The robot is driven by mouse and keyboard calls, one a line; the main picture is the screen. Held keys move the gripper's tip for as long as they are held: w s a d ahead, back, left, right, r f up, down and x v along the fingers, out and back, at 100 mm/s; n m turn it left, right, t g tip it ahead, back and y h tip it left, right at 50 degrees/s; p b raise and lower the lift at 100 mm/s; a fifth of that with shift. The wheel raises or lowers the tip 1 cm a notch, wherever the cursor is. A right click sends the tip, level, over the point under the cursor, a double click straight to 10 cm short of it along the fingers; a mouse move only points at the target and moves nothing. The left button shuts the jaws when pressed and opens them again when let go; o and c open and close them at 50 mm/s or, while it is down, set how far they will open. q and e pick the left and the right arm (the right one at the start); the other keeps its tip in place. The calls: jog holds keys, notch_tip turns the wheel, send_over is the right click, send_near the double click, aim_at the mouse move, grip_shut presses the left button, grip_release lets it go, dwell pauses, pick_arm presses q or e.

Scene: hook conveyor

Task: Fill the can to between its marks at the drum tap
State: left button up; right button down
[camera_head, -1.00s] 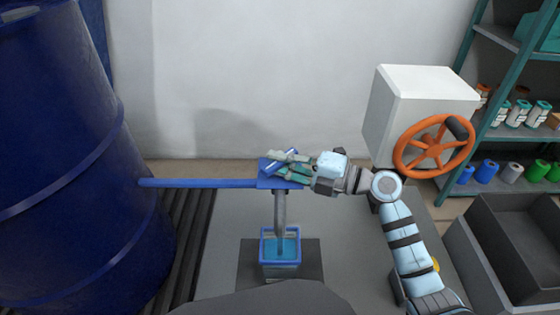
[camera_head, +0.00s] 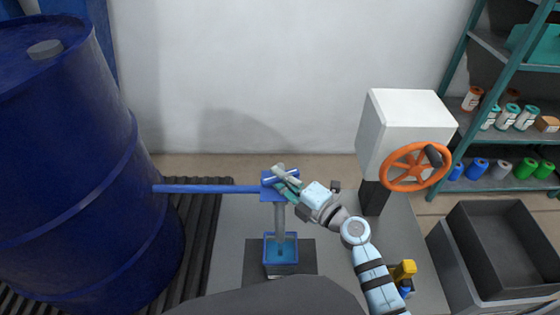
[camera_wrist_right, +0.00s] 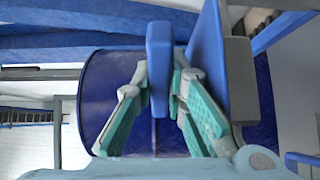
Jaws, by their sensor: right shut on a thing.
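The blue drum (camera_head: 85,170) stands at the left, and a blue pipe (camera_head: 208,189) runs from it to the blue tap (camera_head: 268,192). My right gripper (camera_head: 285,178) is shut on the tap's blue lever (camera_wrist_right: 158,65), which shows between the teal finger pads in the right wrist view. A grey spout or stream (camera_head: 280,222) comes down from the tap to the can; I cannot tell which. The blue-rimmed can (camera_head: 266,250) stands upright below with teal-blue liquid in it. Its marks are too small to make out. My left gripper is out of view.
The can stands on a dark plate (camera_head: 307,262) on a grey surface. A white box with an orange handwheel (camera_head: 415,167) stands right of the tap. A dark open crate (camera_head: 465,240) and a shelf with cans (camera_head: 490,185) are further right. Rollers (camera_head: 203,235) lie beside the drum.

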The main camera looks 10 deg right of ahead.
jog(key=shift+r+m+t+h+p, duration=0.2)
jog(key=shift+m+t+h+p, duration=0.3)
jog(key=shift+m+h+p, duration=0.25)
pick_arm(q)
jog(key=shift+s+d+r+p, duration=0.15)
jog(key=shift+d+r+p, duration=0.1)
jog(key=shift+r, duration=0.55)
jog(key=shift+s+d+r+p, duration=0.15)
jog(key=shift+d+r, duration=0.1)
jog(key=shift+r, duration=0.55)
pick_arm(e)
jog(key=shift+f+m+t+h, duration=0.15)
jog(key=shift+m+t+h, duration=0.35)
jog(key=shift+h, duration=0.55)
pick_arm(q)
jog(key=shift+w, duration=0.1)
pick_arm(e)
jog(key=c, duration=1.9)
grip_release()
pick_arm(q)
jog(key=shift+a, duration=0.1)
pick_arm(e)
jog(key=shift+s+f, duration=0.1)
jog(key=v, duration=1.1)
jog(key=shift+s+d, duration=0.15)
jog(key=shift+s, duration=0.2)
